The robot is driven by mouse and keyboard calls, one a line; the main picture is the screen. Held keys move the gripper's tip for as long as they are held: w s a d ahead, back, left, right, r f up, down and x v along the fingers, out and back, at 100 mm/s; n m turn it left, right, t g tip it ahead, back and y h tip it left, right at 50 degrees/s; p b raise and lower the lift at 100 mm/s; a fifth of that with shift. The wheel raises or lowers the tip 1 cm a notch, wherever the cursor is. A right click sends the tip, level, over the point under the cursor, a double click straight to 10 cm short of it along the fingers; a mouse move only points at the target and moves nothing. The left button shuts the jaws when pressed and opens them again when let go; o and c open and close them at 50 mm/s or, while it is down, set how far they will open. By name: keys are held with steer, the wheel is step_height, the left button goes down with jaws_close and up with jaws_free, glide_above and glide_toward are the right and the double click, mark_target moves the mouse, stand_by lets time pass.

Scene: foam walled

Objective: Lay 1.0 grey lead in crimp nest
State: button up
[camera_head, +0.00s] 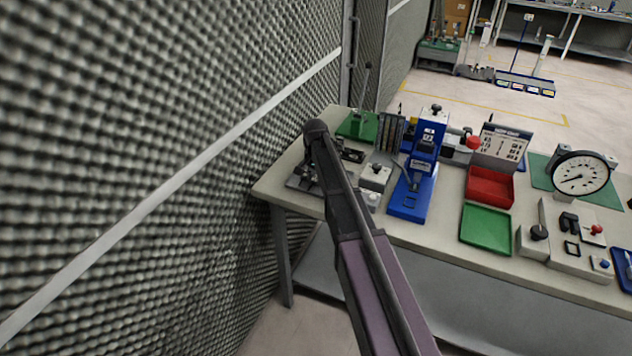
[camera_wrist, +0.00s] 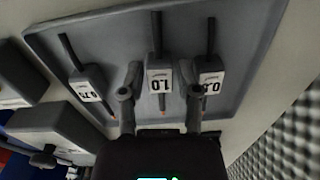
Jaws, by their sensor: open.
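The 1.0 grey lead (camera_wrist: 160,78) lies in a dark grey tray (camera_wrist: 238,108) in the wrist view. It has a grey block with a white label, a dark cable at one end and a small orange tip at the other. My gripper (camera_wrist: 158,80) is open, with one finger on each side of this block; I cannot tell whether they touch it. In the head view my arm hides most of the tray area, and the gripper is hard to make out. A blue press (camera_head: 415,175) stands right of my arm; I cannot clearly make out the crimp nest.
The 0.75 lead (camera_wrist: 86,84) lies left of the 1.0 lead, and another lead (camera_wrist: 208,78) lies close on its right. The foam wall (camera_head: 150,130) is close at the left. A red bin (camera_head: 490,186), green tray (camera_head: 486,229) and dial gauge (camera_head: 581,174) stand further right.

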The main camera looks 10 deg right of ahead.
mark_target(315, 179)
jaws_close()
steer(key=shift+r, duration=0.2)
step_height(315, 179, up, 4)
steer(key=p, duration=0.4)
steer(key=shift+f, duration=0.15)
steer(key=s+d+p, duration=0.1)
steer(key=s, duration=1.5)
steer(key=shift+d+r, duration=0.4)
steer(key=shift+r, duration=0.05)
